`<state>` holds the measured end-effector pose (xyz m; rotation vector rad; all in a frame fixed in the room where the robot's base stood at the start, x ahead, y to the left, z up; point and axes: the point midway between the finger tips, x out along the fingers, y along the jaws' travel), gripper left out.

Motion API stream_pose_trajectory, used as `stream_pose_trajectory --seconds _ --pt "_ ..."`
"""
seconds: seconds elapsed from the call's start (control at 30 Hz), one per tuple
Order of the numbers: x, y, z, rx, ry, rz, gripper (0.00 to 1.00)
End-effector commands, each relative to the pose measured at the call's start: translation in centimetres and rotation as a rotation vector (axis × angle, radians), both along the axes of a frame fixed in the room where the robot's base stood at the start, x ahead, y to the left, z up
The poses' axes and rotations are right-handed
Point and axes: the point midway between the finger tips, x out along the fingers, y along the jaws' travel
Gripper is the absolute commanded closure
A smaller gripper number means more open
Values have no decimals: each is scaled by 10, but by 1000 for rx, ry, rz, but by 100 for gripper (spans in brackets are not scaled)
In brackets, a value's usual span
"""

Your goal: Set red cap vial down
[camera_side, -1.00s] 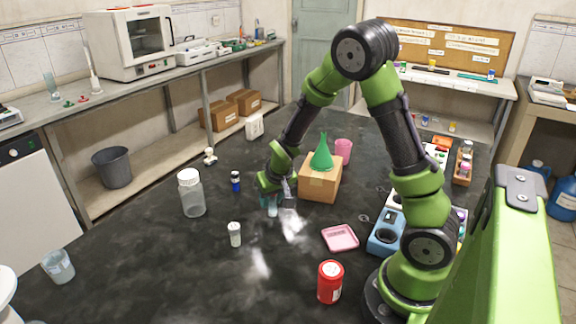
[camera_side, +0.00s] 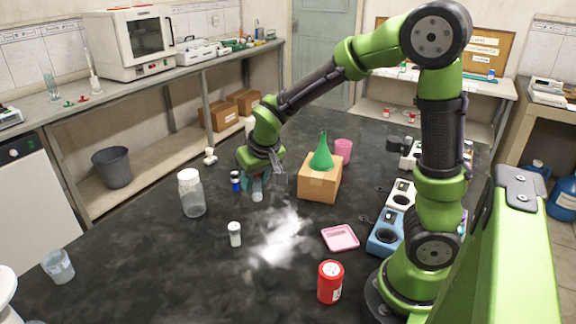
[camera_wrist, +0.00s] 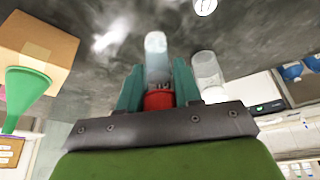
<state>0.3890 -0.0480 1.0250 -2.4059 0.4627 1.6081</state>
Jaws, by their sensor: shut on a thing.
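My gripper (camera_side: 256,182) is shut on the red cap vial (camera_wrist: 156,52). In the wrist view the teal fingers press on both sides of its red cap, and its pale translucent body points away from the gripper. In the side view the vial's pale body (camera_side: 258,196) shows below the fingers, and its cap is hidden. It hangs over or near the dark bench between a blue vial and the cardboard box. I cannot tell whether its base touches the bench.
A small blue vial (camera_side: 235,181) stands just left of the gripper, with a clear white-capped jar (camera_side: 191,195) further left. A cardboard box (camera_side: 319,184) with a green funnel (camera_side: 321,155) is on the right. A white vial (camera_side: 235,234) and pink tray (camera_side: 340,238) stand nearer the camera.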

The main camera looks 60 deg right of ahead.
Motion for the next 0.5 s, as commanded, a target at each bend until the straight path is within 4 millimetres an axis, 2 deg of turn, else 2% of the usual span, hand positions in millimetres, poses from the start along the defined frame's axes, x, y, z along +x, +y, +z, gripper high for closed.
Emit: stream_pose_trajectory --seconds 0.03,0.2,0.37,0.5 --pt "-9 17 0 -1 0 -1 96" --pt "-37 48 -2 -2 0 -120 96" --pt "-61 56 -3 -2 -1 -309 96" --pt "-73 47 -4 -4 0 -495 96"
